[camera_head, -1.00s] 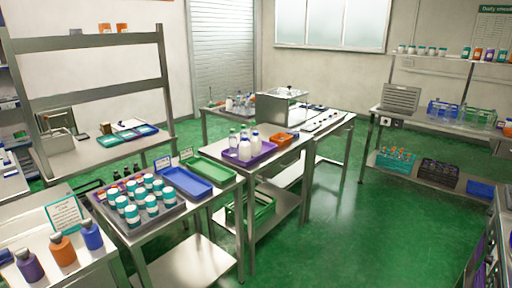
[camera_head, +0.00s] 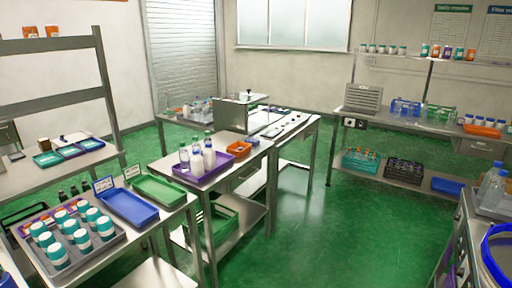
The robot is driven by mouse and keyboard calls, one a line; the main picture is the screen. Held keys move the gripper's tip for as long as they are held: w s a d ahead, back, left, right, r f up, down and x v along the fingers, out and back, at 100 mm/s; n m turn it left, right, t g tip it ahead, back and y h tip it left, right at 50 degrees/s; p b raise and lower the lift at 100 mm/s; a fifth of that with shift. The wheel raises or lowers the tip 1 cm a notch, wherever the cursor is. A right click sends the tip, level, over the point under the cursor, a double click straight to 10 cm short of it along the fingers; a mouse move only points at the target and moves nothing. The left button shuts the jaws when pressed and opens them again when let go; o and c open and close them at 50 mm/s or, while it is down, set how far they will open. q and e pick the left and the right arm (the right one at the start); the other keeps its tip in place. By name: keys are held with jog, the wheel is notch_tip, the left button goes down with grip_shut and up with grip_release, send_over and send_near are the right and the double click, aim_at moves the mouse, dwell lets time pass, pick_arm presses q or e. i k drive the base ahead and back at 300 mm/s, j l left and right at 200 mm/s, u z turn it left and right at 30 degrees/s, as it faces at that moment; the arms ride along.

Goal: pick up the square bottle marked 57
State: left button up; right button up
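No number 57 can be read on any bottle, so I cannot tell which bottle is the marked one. Several bottles with pale bodies (camera_head: 209,158) stand upright in a purple tray (camera_head: 200,180) on the middle bench. Several clear bottles (camera_head: 489,186) stand in a grey tray at the right edge, partly cut off. Neither of my grippers is in view.
A grey tray of teal-and-white jars (camera_head: 80,237), a blue tray (camera_head: 128,207) and a green tray (camera_head: 158,190) are on the near left bench. A blue-rimmed container (camera_head: 490,262) is at lower right. Green floor (camera_head: 320,235) is clear between the benches.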

aim_at(209, 153)
jog(key=i+l+z, duration=0.25)
jog(key=i, duration=0.55)
jog(key=i+z, duration=0.3)
jog(key=i, duration=0.55)
